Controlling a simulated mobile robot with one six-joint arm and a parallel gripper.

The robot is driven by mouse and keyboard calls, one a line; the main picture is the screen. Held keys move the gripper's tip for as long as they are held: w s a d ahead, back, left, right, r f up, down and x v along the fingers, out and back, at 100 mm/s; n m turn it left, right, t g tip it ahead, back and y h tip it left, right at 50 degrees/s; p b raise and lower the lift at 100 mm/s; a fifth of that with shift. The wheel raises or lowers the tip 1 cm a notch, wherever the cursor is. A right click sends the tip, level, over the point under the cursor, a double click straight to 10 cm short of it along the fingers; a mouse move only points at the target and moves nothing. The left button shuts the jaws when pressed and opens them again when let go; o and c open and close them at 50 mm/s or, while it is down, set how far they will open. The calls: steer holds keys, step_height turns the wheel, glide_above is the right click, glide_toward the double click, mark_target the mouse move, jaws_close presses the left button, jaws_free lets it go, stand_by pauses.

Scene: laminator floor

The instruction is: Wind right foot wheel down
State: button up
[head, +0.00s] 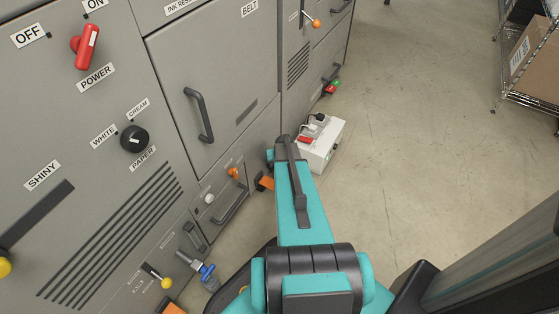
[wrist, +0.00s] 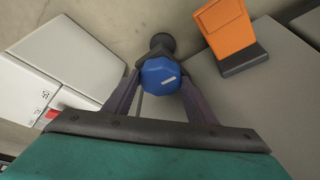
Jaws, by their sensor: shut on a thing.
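The right foot wheel is a blue faceted knob (wrist: 161,75) with a small white mark on its face; a black round part shows just beyond it in the wrist view. My gripper (wrist: 160,86) is shut on the wheel, one dark finger on each side. In the head view my gripper (head: 280,150) reaches low beside the grey machine, near its far foot; my arm hides the wheel there. Another blue foot wheel (head: 207,271) shows at the machine's near lower edge.
A white box (head: 321,146) with plugs and a red part stands on the floor right beside my gripper. An orange piece (head: 264,182) sits close by at the machine's base. Open floor lies to the right; a wire shelf (head: 525,85) stands farther off.

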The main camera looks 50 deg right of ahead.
steer(key=shift+a+m+p, duration=0.1)
steer(key=shift+m+p, duration=0.25)
steer(key=shift+m, duration=0.35)
steer(key=shift+m+g, duration=0.3)
steer(key=o, duration=1)
steer(key=shift+h, duration=0.3)
steer(key=shift+o, duration=0.2)
steer(key=shift+n+t+y+b, duration=0.4)
steer(key=shift+n+b, duration=0.45)
steer(key=shift+n, duration=0.35)
steer(key=shift+n, duration=0.4)
